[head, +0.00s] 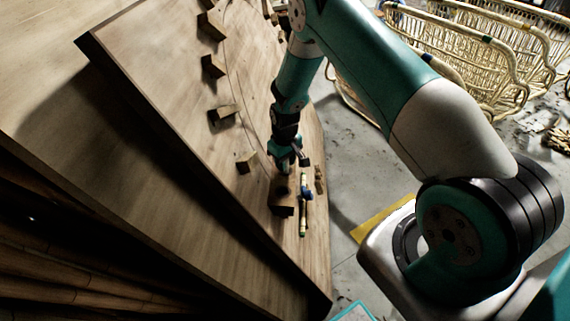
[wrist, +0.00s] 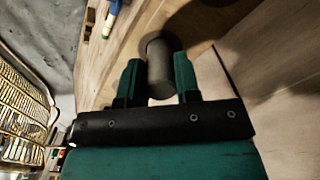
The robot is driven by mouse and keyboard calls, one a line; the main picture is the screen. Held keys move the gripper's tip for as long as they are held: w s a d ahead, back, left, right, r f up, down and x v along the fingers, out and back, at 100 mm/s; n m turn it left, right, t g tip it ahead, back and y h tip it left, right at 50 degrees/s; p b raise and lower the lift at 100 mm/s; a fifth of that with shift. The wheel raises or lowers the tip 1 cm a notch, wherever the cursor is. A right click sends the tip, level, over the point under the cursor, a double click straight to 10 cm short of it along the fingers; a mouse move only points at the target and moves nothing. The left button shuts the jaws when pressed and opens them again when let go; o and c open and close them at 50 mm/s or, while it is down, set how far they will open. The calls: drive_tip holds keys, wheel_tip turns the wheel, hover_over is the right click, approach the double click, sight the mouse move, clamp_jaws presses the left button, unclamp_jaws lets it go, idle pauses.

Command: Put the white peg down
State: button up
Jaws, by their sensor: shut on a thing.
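The white peg (wrist: 160,72) looks grey in the shade in the wrist view. It stands between the two green fingers of my gripper (wrist: 158,85), which is shut on it. Its far end meets a dark round patch on a wooden block (wrist: 192,22); I cannot tell whether it is inside a hole or just above it. In the head view my gripper (head: 284,168) is low over the board's near right end, right at the wooden block (head: 284,208), which has a dark round spot on top. The peg cannot be made out there.
A blue and pale tool (head: 304,205) lies just right of the block, with a small wooden piece (head: 319,180) beyond it. Several wooden blocks (head: 213,67) line a curve on the board (head: 170,75). Rattan frames (head: 470,60) stand on the floor behind.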

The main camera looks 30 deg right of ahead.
drive_tip(key=shift+f, duration=0.8)
drive_tip(key=shift+f, duration=0.2)
drive_tip(key=o, duration=0.9)
drive_tip(key=shift+r, duration=0.1)
drive_tip(key=shift+r, duration=0.1)
